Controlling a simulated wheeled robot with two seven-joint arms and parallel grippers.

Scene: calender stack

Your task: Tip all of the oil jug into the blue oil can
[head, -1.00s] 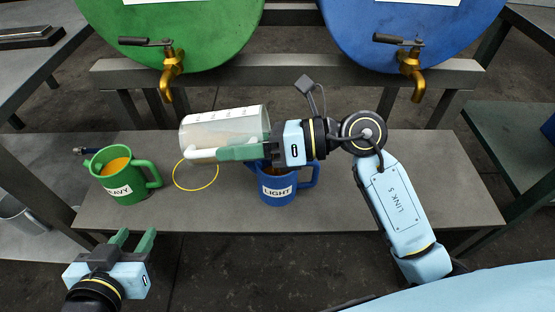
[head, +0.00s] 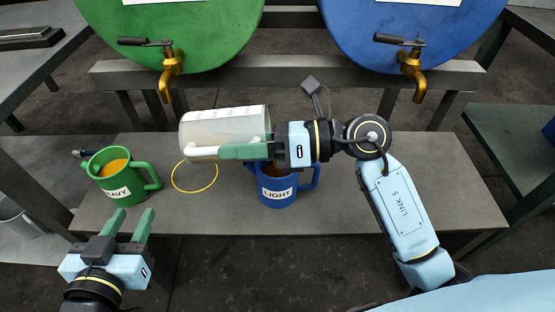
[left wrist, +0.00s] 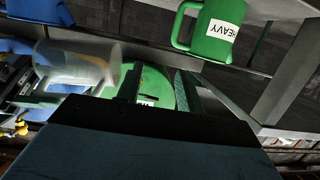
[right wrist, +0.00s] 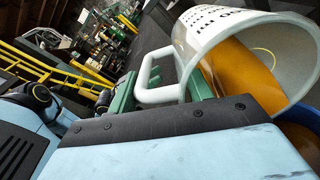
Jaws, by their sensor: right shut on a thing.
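The clear oil jug (head: 215,128) lies tipped on its side above the bench, its mouth toward the blue oil can (head: 276,192). My right gripper (head: 226,152) is shut on the jug's white handle. In the right wrist view, amber oil (right wrist: 245,75) lies along the inside of the jug (right wrist: 300,45) up to its lip. The blue can's rim shows below the lip (right wrist: 312,126), with amber liquid inside. The can, labelled LIGHT, stands upright, partly hidden by my right gripper. My left gripper (head: 130,216) is open and empty in front of the bench.
A green can (head: 122,178) labelled HEAVY, holding orange oil, stands at the bench's left. A yellow ring (head: 195,190) marks the bench between the cans. Green (head: 215,35) and blue (head: 420,40) drums with brass taps stand behind. The bench's right part (head: 450,190) is clear.

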